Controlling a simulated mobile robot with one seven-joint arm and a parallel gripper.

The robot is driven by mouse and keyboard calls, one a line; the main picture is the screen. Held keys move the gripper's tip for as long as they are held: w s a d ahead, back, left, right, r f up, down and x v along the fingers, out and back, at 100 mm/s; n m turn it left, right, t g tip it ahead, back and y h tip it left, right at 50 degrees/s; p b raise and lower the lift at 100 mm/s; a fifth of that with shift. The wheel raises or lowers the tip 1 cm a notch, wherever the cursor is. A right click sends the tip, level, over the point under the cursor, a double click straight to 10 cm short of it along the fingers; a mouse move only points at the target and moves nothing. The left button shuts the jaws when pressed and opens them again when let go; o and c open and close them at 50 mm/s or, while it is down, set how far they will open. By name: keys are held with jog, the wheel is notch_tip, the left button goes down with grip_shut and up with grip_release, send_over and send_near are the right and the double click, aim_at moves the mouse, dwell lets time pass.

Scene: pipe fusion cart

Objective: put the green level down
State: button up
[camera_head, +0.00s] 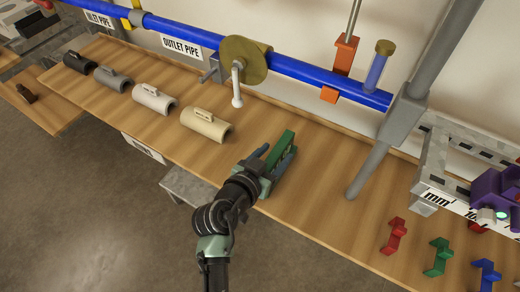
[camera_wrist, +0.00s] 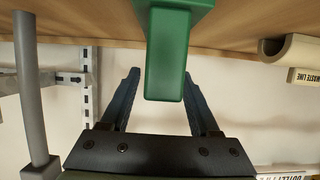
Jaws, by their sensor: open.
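The green level (camera_head: 284,146) is at the front middle of the wooden shelf, just right of the tan pipe piece. My gripper (camera_head: 276,156) is around it, with its blue-grey fingers apart. In the wrist view the green level (camera_wrist: 168,50) sits between my open fingers (camera_wrist: 160,74), with a visible gap on each side, so they do not clasp it. Its far part overlaps the wooden surface (camera_wrist: 90,22); whether its whole underside rests on the wood is hard to tell.
Half-pipe pieces, including the tan one (camera_head: 206,124), line the shelf to the left. A grey slanted post (camera_head: 370,168) stands to the right. Red (camera_head: 394,236), green (camera_head: 438,256) and blue (camera_head: 486,275) brackets lie front right. Bare shelf (camera_head: 310,200) lies between gripper and post.

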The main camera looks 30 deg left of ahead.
jog(key=v, duration=1.1)
